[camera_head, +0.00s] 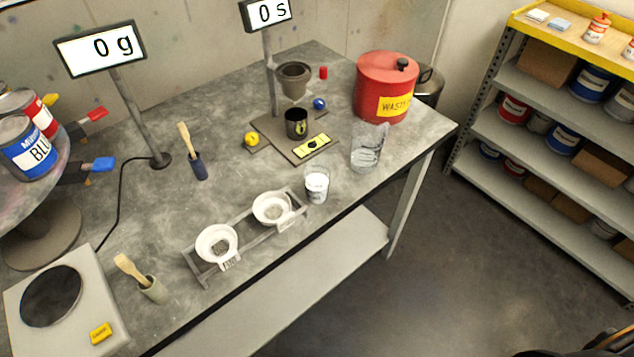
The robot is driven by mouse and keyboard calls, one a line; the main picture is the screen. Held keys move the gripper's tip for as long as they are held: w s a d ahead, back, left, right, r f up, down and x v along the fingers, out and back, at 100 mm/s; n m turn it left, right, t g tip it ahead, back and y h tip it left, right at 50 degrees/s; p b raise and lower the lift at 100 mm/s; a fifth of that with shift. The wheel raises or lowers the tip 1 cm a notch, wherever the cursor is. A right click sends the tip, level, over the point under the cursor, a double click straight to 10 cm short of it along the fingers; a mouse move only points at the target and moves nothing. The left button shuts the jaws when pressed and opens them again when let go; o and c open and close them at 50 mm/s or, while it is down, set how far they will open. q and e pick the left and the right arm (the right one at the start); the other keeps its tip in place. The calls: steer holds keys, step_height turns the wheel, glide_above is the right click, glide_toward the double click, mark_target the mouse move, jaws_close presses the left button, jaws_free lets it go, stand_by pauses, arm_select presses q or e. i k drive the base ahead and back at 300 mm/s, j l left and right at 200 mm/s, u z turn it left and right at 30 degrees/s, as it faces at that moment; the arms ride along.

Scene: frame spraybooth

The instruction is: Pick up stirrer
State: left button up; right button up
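Neither of my grippers can be made out in this view.
A rack (243,243) with two white strainers stands along the front edge. A white-filled glass (317,184), clear beaker (366,150) and red waste can (385,85) stand rightward. Paint cans (28,150) crowd the left. The bench middle is mostly clear.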

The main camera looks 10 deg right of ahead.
mark_target(181, 128)
steer(key=i+l+u, duration=0.1)
steer(key=l+u, duration=0.25)
steer(key=l, duration=0.25)
steer(key=l+u, duration=0.35)
steer(key=l, duration=0.3)
steer(key=k+l+u, duration=0.1)
steer(key=l+u, duration=0.3)
steer(key=l, duration=0.2)
